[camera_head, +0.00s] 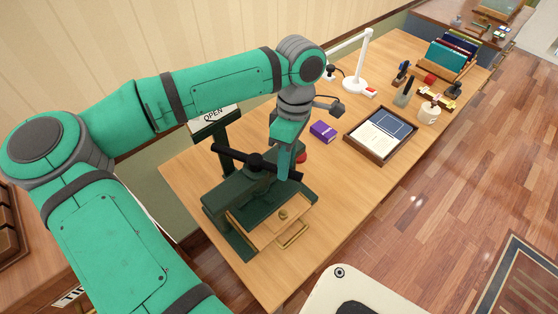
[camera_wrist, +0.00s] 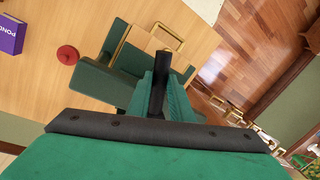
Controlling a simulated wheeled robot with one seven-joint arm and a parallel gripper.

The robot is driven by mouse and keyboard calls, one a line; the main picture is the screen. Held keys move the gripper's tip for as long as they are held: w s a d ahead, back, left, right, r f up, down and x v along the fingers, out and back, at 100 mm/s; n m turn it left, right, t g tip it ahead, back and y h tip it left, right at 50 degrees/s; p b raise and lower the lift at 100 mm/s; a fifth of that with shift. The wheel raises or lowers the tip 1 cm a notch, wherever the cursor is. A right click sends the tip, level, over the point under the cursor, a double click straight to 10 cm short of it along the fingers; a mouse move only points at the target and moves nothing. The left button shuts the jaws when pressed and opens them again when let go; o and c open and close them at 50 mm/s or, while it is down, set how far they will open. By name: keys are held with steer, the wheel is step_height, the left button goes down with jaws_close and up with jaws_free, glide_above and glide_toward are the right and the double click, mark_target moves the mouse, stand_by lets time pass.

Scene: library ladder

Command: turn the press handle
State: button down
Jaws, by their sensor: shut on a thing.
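The dark green press (camera_head: 238,215) stands on the near end of the wooden desk. Its black handle bar (camera_head: 236,157) runs across the top from a central hub. My gripper (camera_head: 285,172) points down at the right end of the bar and is shut on it. In the wrist view the black handle (camera_wrist: 160,84) shows between the fingers of my gripper (camera_wrist: 158,95). The green press body (camera_wrist: 108,82) lies below it. The bar's gripped end is partly hidden by the fingers in the head view.
A purple box (camera_head: 323,131), a red round object (camera_head: 301,156) and a framed tray (camera_head: 362,150) stand right of the press. A white lamp (camera_head: 355,84) stands farther back. A brass drawer-like handle (camera_head: 293,236) sticks out at the press's front. The desk's front edge is clear.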

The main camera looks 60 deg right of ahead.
steer(key=shift+a, duration=0.2)
stand_by(0.4)
steer(key=c, duration=1.6)
jaws_free()
steer(key=r, duration=0.3)
steer(key=d+r, duration=0.1)
steer(key=r, duration=0.3)
steer(key=d+r, duration=0.1)
steer(key=r, duration=0.2)
steer(key=shift+w+r, duration=0.1)
steer(key=shift+r, duration=0.15)
